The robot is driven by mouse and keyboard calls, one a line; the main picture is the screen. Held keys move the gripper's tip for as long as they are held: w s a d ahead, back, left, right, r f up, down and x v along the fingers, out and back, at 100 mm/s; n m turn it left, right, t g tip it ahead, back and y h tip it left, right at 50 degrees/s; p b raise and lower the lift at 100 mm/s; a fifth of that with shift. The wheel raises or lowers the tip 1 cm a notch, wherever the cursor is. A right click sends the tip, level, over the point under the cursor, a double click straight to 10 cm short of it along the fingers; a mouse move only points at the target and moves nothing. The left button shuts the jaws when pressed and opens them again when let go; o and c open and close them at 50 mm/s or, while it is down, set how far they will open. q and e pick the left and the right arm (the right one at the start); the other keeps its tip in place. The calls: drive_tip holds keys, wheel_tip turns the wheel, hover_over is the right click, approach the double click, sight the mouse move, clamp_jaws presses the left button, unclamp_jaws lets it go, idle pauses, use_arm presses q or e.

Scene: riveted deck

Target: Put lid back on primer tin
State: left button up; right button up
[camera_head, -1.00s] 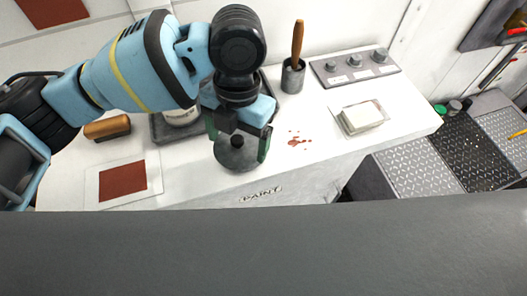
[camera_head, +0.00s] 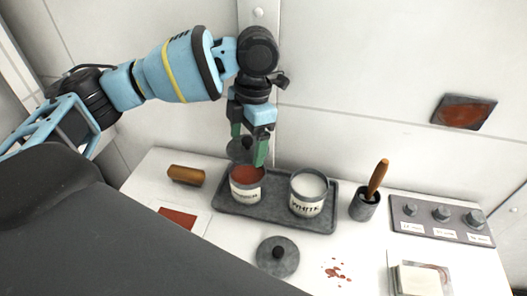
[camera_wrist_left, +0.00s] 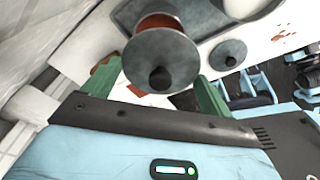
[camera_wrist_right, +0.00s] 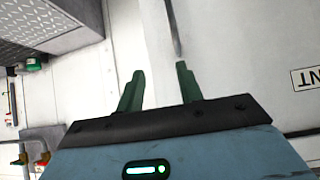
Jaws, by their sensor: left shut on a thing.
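The primer tin (camera_head: 246,193), with red paint inside and a partly readable label, stands open at the left of the grey tray. My left gripper (camera_head: 248,147) is shut on a round grey lid (camera_head: 236,155) with a black knob. It holds the lid upright-knobbed, near the far side of the primer tin's mouth. In the left wrist view the lid (camera_wrist_left: 145,50) sits between the green fingers and overlaps the tin's red opening (camera_wrist_left: 158,22). Whether lid and tin touch, I cannot tell. My right gripper (camera_wrist_right: 158,82) is open and empty, away from the tins.
An open tin labelled WHITE (camera_head: 307,195) stands beside the primer tin on the tray (camera_head: 270,217). A second knobbed lid (camera_head: 277,268) lies on the counter in front.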

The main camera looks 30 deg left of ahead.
sight(246, 151)
use_arm(q)
drive_tip(key=shift+a+r, duration=0.1)
drive_tip(key=shift+a, duration=0.15)
drive_tip(key=shift+f, duration=0.9)
wheel_tip(246, 151, down, 2)
drive_tip(key=shift+f+b, duration=0.2)
drive_tip(key=shift+b, duration=0.25)
drive_tip(key=shift+f, duration=1.1)
use_arm(e)
drive_tip(key=shift+s+a+f, duration=0.15)
drive_tip(key=shift+s+f, duration=0.5)
drive_tip(key=shift+f, duration=0.05)
drive_tip(key=shift+s+f+g, duration=0.1)
drive_tip(key=shift+g, duration=0.2)
drive_tip(key=shift+w+r, duration=0.4)
drive_tip(key=shift+r, duration=0.05)
